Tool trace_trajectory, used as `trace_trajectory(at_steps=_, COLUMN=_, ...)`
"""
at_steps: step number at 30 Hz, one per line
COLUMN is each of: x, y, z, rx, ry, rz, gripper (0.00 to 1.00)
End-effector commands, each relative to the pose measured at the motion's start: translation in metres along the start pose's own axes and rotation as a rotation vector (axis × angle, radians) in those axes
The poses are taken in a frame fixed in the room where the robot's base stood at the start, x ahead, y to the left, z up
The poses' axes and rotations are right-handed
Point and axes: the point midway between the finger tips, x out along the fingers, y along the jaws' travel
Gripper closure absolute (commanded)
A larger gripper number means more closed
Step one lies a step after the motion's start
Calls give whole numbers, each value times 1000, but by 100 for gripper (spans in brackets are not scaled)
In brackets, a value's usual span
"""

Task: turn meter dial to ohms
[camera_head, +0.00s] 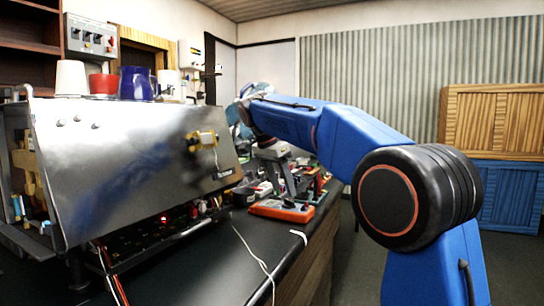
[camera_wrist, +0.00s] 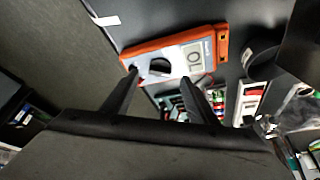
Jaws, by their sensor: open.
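The orange meter (camera_head: 283,209) lies on the dark counter near its front edge in the head view. In the wrist view the meter (camera_wrist: 222,45) shows its pale face, a display (camera_wrist: 196,56) and a round black dial (camera_wrist: 160,66). The dial's setting is too small to read. My gripper (camera_wrist: 159,77) is open and empty, its two dark fingers pointing at the meter with the dial between and just beyond the tips in the picture. I cannot tell whether a fingertip touches the meter. In the head view the fingers are hard to make out.
A large steel brewer (camera_head: 130,150) with exposed wiring fills the left, with cups (camera_head: 136,83) on top. A white cable (camera_head: 255,250) runs along the counter. Small tools and parts crowd the counter behind the meter. Cabinets (camera_head: 495,120) stand at the right.

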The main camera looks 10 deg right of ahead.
Motion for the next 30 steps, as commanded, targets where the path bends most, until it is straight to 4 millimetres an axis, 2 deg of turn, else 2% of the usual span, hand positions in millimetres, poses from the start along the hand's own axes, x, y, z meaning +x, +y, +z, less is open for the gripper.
trace_trajectory(at_steps=9, x=-65, y=-1, z=0, rx=1, ry=1, rz=-3, gripper=47)
trace_trajectory(at_steps=16, x=-105, y=-1, z=0, rx=0, ry=0, rz=-2, gripper=47)
trace_trajectory(at_steps=22, x=-125, y=-1, z=0, rx=1, ry=0, rz=-1, gripper=47)
trace_trajectory(at_steps=30, x=-133, y=0, z=0, rx=0, ry=0, rz=1, gripper=47)
